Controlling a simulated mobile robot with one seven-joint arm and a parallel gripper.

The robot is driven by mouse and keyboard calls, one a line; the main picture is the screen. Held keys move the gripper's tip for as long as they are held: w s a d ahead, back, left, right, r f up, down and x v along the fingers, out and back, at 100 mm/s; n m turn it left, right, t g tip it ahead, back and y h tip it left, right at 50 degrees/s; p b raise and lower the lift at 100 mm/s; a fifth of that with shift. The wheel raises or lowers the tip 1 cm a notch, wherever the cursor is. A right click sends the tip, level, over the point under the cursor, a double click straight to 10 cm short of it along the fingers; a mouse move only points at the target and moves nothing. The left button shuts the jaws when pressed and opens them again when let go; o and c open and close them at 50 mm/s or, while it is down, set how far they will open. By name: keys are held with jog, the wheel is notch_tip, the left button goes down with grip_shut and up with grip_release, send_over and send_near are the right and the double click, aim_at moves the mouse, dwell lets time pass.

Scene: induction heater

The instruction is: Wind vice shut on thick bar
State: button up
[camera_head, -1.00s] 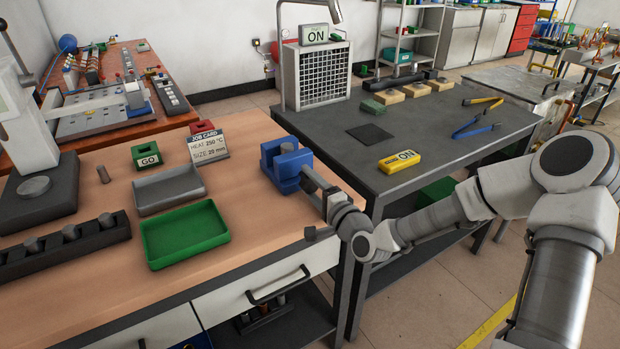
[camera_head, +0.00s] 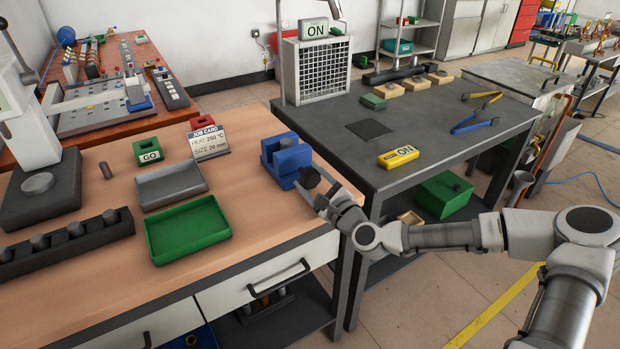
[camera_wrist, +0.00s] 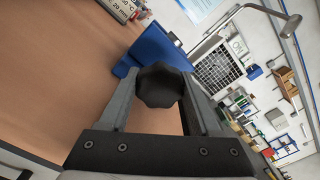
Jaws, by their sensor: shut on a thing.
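The blue vice (camera_head: 281,163) stands at the right end of the wooden bench. The grey top of the thick bar (camera_head: 286,142) shows upright between its jaws. I cannot tell if the jaws press on it. The vice's dark lobed knob (camera_wrist: 158,86) faces my gripper (camera_head: 316,187). My gripper is shut on the knob, with one finger on each side in the wrist view.
A job card (camera_head: 208,142) reads heat 250 °C, size 20 mm. A green tray (camera_head: 187,230) and a grey tray (camera_head: 170,186) lie left of the vice. The dark table (camera_head: 365,160) stands close on the right, with a yellow ON block (camera_head: 398,156).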

jog(key=shift+m, duration=0.8)
jog(key=shift+r, duration=0.1)
jog(key=o, duration=1.3)
jog(key=shift+o, duration=0.2)
jog(key=p+v, duration=0.4)
jog(key=v, duration=1.3)
jog(key=shift+d, duration=0.2)
